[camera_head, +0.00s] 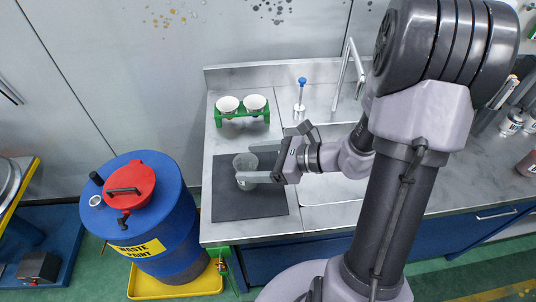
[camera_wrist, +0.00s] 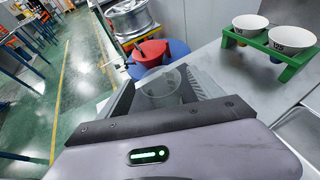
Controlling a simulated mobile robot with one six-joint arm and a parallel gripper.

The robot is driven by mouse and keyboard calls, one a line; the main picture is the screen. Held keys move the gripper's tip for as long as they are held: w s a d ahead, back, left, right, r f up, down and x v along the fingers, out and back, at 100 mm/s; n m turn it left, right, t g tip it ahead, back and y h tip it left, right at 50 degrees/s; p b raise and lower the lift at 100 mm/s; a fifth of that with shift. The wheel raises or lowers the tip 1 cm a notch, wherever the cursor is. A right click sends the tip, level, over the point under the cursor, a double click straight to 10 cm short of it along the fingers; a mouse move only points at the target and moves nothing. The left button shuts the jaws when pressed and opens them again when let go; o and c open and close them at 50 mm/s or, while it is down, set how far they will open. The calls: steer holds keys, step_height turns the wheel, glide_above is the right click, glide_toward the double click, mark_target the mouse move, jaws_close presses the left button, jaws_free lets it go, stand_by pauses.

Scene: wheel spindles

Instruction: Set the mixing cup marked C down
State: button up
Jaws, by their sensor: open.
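A clear mixing cup (camera_head: 244,167) stands upright on the dark mat (camera_head: 250,207) on the metal counter. No letter can be read on it. My gripper (camera_head: 258,166) reaches in from the right with its fingers level, one on each side of the cup. In the wrist view the cup (camera_wrist: 165,88) shows between the two fingers of my gripper (camera_wrist: 163,90). The jaws are open around it, and whether either finger touches the cup cannot be told. The cup's lower part is partly hidden by the near finger and the gripper body.
A green rack (camera_head: 242,115) with two white cups stands behind the mat. A bottle with a blue top (camera_head: 301,100) and a tap (camera_head: 348,70) are by the sink. A blue waste paint drum (camera_head: 150,215) stands left of the counter. The front of the mat is clear.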

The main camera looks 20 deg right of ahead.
steer(key=p+v, duration=0.2)
steer(key=v, duration=0.5)
steer(key=s+a+r+n+g+h, duration=0.2)
steer(key=s+a+r+n+g, duration=0.15)
steer(key=a+n, duration=0.3)
steer(key=s+a+r+n+g+h, duration=0.25)
steer(key=s+a+n, duration=0.2)
steer(key=n, duration=0.25)
steer(key=s+r+n+t+h, duration=0.3)
steer(key=r+n, duration=0.3)
steer(key=n, duration=0.2)
steer(key=shift+s+r+h, duration=0.2)
steer(key=shift+s+h, duration=0.15)
steer(key=shift+s, duration=0.1)
